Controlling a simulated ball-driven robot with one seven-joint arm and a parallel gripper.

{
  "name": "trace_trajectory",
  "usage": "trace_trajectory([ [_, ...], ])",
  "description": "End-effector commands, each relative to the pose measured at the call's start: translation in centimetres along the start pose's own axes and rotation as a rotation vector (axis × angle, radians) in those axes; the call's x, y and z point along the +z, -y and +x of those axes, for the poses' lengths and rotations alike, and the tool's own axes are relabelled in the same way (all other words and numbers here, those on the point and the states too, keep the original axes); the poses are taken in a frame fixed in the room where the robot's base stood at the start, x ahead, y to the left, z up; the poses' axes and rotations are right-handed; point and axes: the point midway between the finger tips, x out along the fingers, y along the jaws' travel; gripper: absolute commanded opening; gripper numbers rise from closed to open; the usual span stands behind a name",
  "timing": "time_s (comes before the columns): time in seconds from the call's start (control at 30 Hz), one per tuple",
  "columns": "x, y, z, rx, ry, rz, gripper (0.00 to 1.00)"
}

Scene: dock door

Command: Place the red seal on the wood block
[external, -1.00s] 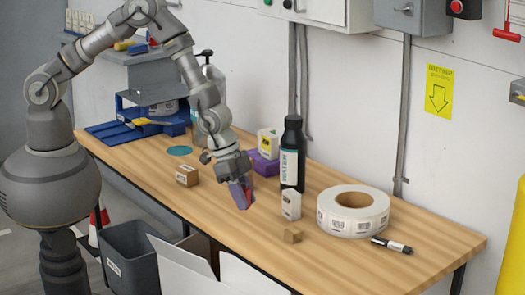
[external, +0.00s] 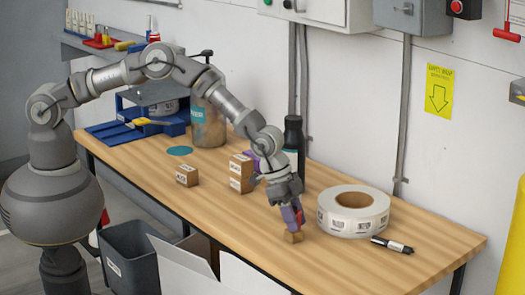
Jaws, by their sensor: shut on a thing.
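The wood block (external: 293,238) is a small tan piece near the front edge of the table, left of the label roll. My gripper (external: 296,226), with purple fingers, points down right over the block. It is shut on the red seal (external: 300,216), a small red piece mostly hidden between the fingers. The seal is just above the block or touching it; I cannot tell which.
A large white label roll (external: 353,214) stands close to the right of my gripper, with a marker (external: 392,245) in front of it. A dark bottle (external: 293,136) is behind my wrist. Small brown boxes (external: 240,172) are stacked to the left.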

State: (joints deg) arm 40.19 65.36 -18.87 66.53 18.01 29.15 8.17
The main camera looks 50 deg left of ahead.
Motion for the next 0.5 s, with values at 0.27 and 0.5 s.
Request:
trace_trajectory([
  [0.27, 0.09, 0.00, 0.18, 0.000, 0.000, 0.000, 0.41],
  [0.5, 0.08, 0.00, 0.15, 0.000, 0.000, 0.000, 0.55],
])
